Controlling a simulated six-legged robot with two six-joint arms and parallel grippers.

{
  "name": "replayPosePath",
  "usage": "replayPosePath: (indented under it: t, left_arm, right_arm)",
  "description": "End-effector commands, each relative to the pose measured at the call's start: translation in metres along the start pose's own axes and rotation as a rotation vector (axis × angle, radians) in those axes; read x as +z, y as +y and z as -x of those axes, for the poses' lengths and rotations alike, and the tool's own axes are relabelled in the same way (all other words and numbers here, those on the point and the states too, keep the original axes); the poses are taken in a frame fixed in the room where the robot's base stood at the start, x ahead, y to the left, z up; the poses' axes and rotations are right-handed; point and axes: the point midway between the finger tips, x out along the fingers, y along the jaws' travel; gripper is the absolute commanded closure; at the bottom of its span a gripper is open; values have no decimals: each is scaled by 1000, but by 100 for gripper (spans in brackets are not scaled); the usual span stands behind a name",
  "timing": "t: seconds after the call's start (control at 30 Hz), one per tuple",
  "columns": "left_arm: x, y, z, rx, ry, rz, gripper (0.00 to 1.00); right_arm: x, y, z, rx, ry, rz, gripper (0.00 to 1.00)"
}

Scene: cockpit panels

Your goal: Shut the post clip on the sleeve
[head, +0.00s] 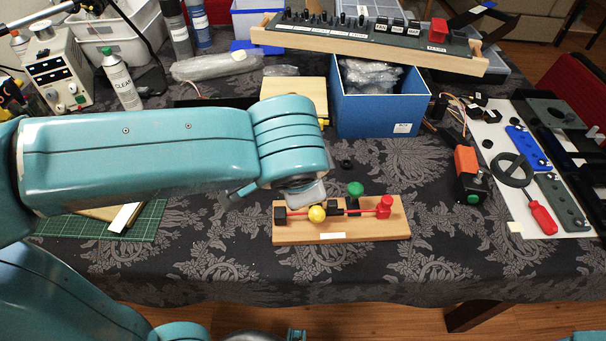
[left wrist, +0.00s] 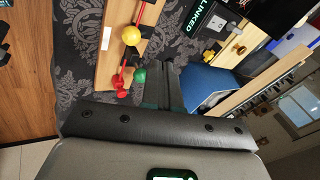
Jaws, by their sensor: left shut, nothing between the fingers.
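A wooden board (head: 340,233) on the table carries a red rod (head: 362,211) with black blocks, a yellow ball (head: 317,214), a green knob (head: 355,189) and a red end piece (head: 385,206). Which part is the post clip and which the sleeve is too small to tell. In the left wrist view the yellow ball (left wrist: 131,35), green knob (left wrist: 139,75) and red end piece (left wrist: 119,84) show beyond the dark fingers. My left gripper (left wrist: 168,88) is shut and empty, near the green knob; in the head view my wrist hides much of it.
A blue box (head: 382,105) and a wooden-framed switch panel (head: 370,38) stand behind. An orange and black box (head: 468,175) and a red screwdriver (head: 541,215) lie to the right. A green mat (head: 75,226) lies left. The cloth in front of the board is clear.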

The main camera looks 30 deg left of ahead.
Motion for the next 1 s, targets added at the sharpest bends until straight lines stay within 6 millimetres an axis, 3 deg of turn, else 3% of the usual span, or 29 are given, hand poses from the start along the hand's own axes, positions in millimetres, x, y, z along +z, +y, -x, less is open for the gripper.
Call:
replayPosePath:
  t: [0.1,0.23,1.0]
  left_arm:
    - [-1,1,18,-1,2,0,100]
    - [0,2,26,0,0,0,100]
    - [2,2,27,0,0,0,100]
  right_arm:
    - [0,-2,5,0,0,0,100]
    - [0,-2,6,0,0,0,100]
    - [0,-2,6,0,0,0,100]
